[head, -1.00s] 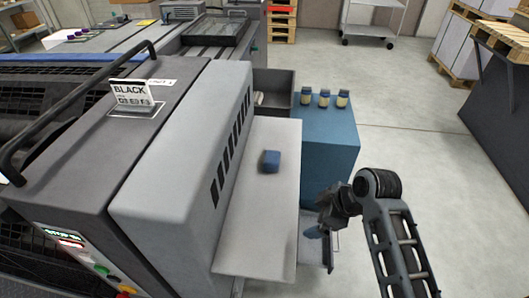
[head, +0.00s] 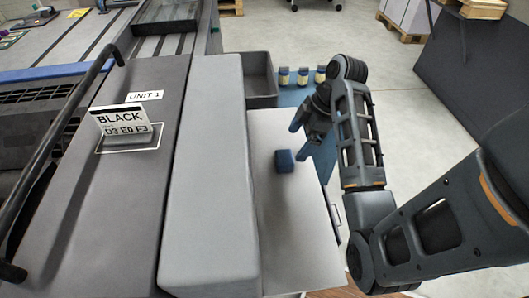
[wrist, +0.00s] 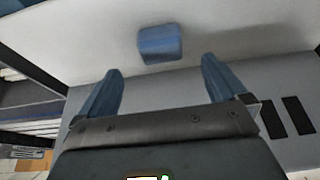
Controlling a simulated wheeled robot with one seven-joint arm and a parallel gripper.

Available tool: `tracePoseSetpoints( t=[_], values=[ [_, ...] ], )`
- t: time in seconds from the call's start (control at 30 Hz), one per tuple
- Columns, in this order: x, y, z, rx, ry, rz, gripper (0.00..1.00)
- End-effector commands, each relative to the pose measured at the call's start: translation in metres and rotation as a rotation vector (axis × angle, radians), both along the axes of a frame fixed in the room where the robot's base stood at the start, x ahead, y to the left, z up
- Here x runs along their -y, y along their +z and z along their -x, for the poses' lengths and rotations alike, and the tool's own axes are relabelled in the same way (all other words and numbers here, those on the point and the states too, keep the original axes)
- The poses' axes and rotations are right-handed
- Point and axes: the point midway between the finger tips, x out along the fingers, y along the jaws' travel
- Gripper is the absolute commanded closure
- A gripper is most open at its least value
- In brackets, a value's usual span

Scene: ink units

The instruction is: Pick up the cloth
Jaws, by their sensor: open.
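The cloth (head: 284,160) is a small, dark blue, folded block lying on the pale shelf (head: 285,230) beside the grey machine unit. In the wrist view the cloth (wrist: 160,43) shows as a blue pad ahead of the fingertips, roughly centred between them. My gripper (head: 308,132) is to the right of the cloth in the head view, close to it. In the wrist view my gripper (wrist: 160,65) has its two blue fingers spread wide with nothing between them. The cloth is apart from both fingers.
Several small jars with dark lids (head: 301,77) stand on the blue cabinet behind the shelf. An empty grey bin (head: 258,78) is left of them. The tall grey machine housing (head: 205,180) borders the shelf's left side. Open floor lies at the back right.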

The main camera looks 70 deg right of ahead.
Motion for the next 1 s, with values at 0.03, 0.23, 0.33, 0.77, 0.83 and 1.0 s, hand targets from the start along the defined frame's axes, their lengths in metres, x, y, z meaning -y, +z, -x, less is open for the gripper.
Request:
tracePoseSetpoints(
  t=[0.03,0.23,0.33,0.77,0.83,1.0],
  values=[
    [0.000,-0.001,0.000,0.000,-0.001,0.000,0.01],
    [-0.004,-0.018,-0.005,-0.002,0.000,-0.003,0.01],
    [-0.006,-0.026,-0.008,0.000,-0.001,-0.002,0.01],
    [-0.019,-0.071,-0.021,-0.001,-0.001,-0.001,0.01],
    [-0.020,-0.073,-0.022,0.000,-0.001,0.000,0.01],
    [-0.020,-0.073,-0.022,0.000,-0.001,0.000,0.01]
  ],
)
